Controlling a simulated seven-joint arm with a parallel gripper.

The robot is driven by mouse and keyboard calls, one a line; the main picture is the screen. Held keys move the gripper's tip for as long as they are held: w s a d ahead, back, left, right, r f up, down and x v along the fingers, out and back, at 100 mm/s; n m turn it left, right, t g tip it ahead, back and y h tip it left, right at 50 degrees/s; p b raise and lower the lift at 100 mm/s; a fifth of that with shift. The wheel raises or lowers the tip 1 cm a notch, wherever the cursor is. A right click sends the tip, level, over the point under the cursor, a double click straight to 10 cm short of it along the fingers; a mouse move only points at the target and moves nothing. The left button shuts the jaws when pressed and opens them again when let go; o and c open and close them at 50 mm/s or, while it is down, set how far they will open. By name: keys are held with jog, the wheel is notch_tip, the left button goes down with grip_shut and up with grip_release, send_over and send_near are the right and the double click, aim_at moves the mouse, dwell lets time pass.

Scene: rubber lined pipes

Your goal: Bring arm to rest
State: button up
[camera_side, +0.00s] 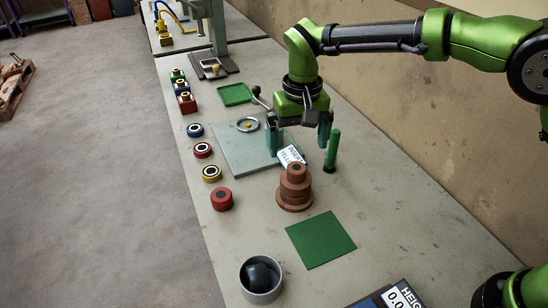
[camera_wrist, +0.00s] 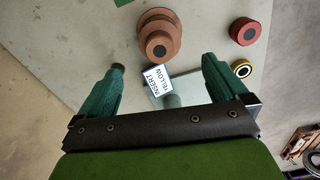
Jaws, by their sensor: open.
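My gripper (camera_side: 298,146) hangs open over the worktable (camera_side: 390,215), fingers pointing down, above the right part of a pale glass-like plate (camera_side: 228,155). In the wrist view its two green fingers (camera_wrist: 163,66) stand wide apart with nothing held between them. A white card reading "INSERT YELLOW" (camera_wrist: 157,80) shows between the fingertips there. A green upright post (camera_side: 333,150) stands close to the right finger in the side view; I cannot tell the exact gap. A brown stepped stack (camera_side: 294,188) stands in front of the gripper, apart from it.
Several ringed pieces, including a red one (camera_side: 221,199) and a yellow one (camera_side: 211,173), line the table's left edge. A green mat (camera_side: 320,239) lies bare. A grey cup (camera_side: 260,291) holds something dark. A wall runs along the right.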

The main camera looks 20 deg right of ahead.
notch_tip(320, 180, up, 8)
jog(key=f, duration=0.1)
jog(key=s+d+r+m+t+y, duration=0.2)
jog(key=s+d+t, duration=0.5)
jog(key=s+d, duration=1.3)
jog(key=shift+s+d+r, duration=0.2)
jog(key=shift+s+d, duration=0.2)
jog(key=shift+s, duration=0.3)
